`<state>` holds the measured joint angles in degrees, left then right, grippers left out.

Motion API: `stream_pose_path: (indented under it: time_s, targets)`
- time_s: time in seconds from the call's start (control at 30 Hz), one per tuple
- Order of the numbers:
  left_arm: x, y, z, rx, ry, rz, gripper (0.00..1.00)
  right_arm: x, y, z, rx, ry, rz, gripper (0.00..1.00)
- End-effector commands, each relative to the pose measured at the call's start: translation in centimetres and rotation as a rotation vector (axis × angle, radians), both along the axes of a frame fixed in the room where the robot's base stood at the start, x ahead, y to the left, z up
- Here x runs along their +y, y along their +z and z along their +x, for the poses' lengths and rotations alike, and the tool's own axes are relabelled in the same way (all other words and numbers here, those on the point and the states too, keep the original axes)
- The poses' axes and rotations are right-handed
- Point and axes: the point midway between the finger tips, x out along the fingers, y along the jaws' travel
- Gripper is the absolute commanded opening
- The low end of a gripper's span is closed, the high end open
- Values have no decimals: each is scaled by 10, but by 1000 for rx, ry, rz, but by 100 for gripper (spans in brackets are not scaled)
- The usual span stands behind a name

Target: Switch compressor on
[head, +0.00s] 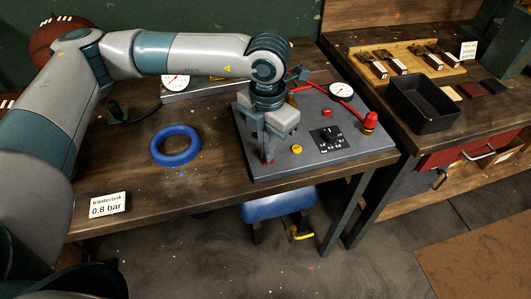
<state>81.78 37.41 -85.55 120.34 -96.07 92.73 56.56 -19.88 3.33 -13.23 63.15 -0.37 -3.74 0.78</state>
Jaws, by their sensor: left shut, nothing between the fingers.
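The grey compressor panel (345,157) sits on the right part of the dark wooden table. It carries a black rotary knob with a scale (330,137), a yellow button (296,149), a small red button (327,112), a red fitting (370,121) and a round gauge (341,91). My left gripper (268,156) points down over the panel's left front part. A blue tank (278,206) is under the table. My right gripper is out of view.
A blue ring (175,146) and a card reading 0.8 bar (108,205) lie left of the panel. Another gauge (175,81) and a brown ball (55,36) are behind my arm. A black tray (423,118) stands on the right bench.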

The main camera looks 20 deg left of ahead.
Motion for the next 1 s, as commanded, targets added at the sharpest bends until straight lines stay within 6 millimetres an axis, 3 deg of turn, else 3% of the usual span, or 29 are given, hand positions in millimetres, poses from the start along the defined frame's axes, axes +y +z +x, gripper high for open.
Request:
stream_pose_path:
  time_s: [0.17, 1.0]
  targets:
    - [0, 2, -1, 4, 0, 1, 0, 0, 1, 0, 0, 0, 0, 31]
    - [0, 58, -1, 2, 0, 1, 0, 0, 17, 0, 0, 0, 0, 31]
